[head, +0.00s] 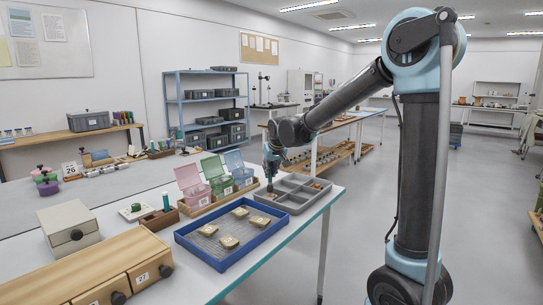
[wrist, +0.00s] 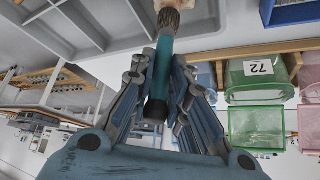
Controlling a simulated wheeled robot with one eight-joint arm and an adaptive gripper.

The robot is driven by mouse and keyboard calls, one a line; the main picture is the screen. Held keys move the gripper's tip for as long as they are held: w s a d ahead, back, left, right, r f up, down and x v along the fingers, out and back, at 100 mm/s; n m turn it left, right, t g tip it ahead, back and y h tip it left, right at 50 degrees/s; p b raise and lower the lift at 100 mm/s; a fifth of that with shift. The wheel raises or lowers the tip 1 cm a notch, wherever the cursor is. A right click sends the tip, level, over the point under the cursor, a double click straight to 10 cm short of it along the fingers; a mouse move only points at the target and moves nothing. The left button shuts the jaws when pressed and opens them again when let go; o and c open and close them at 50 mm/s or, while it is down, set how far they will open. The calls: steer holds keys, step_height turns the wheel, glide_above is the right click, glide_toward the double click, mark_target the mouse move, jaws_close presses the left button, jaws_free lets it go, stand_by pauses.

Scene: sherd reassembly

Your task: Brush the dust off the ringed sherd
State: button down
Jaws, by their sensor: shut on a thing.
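My gripper (head: 271,165) is over the near left part of the grey compartment tray (head: 318,197). In the wrist view my gripper (wrist: 160,78) is shut on a brush (wrist: 162,62) with a teal handle and dark bristles. The bristles point to the top of that view, against or just in front of a pale beige piece (wrist: 173,4), cut off by the frame edge; I cannot tell whether they touch. Several beige sherds (head: 229,242) lie apart in a blue tray (head: 222,266) with a mesh floor. I cannot make out a ring on any sherd.
Pink (head: 192,185), green (head: 217,178) and blue (head: 238,168) lidded boxes stand behind the trays. A wooden drawer unit (head: 90,275), a pale box (head: 70,228) and a small block holding a green-handled tool (head: 166,203) stand to the left.

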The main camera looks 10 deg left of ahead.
steer(key=shift+s+d+f, duration=0.1)
steer(key=shift+s+f, duration=0.1)
steer(key=shift+s, duration=0.3)
steer(key=shift+s+d, duration=0.1)
steer(key=shift+d, duration=0.25)
step_height(320, 180, up, 8)
steer(key=shift+d, duration=0.15)
stand_by(0.6)
steer(key=shift+d+f, duration=0.2)
steer(key=shift+f, duration=2.75)
steer(key=shift+f, duration=1.05)
